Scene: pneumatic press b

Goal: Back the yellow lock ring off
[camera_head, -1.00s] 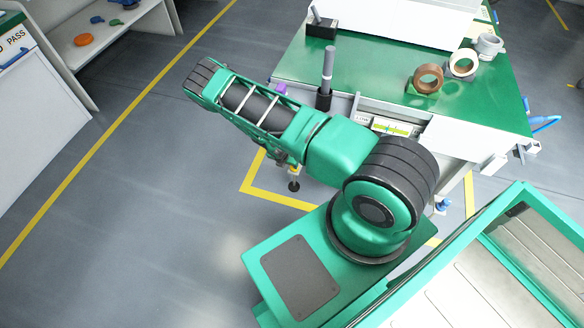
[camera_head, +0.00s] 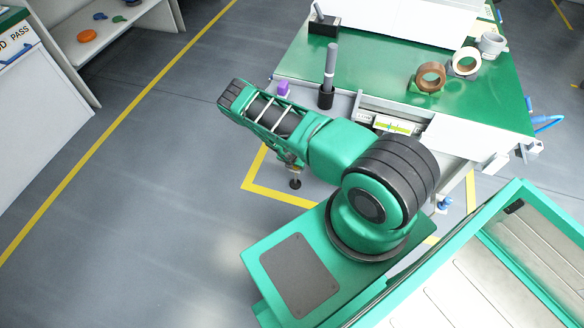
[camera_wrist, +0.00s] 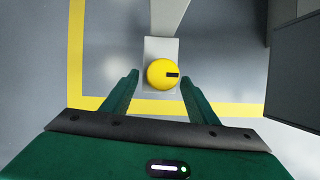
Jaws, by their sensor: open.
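The yellow lock ring (camera_wrist: 160,74) shows in the wrist view as a round yellow piece with a dark mark on its right side. It sits on a small light grey plate (camera_wrist: 151,48). My gripper (camera_wrist: 160,80) is open, with one green finger to the left of the yellow piece and one to the right. Gaps show between the fingers and the piece, and I cannot tell its depth from the fingertips. In the head view my arm hides the ring and my gripper.
A green-topped bench (camera_head: 380,65) stands behind my arm, with tape rolls (camera_head: 430,76), an upright grey rod (camera_head: 330,65) and a purple knob (camera_head: 283,88) at its front left. A dark panel (camera_wrist: 297,65) borders the wrist view's right side. Open floor lies left.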

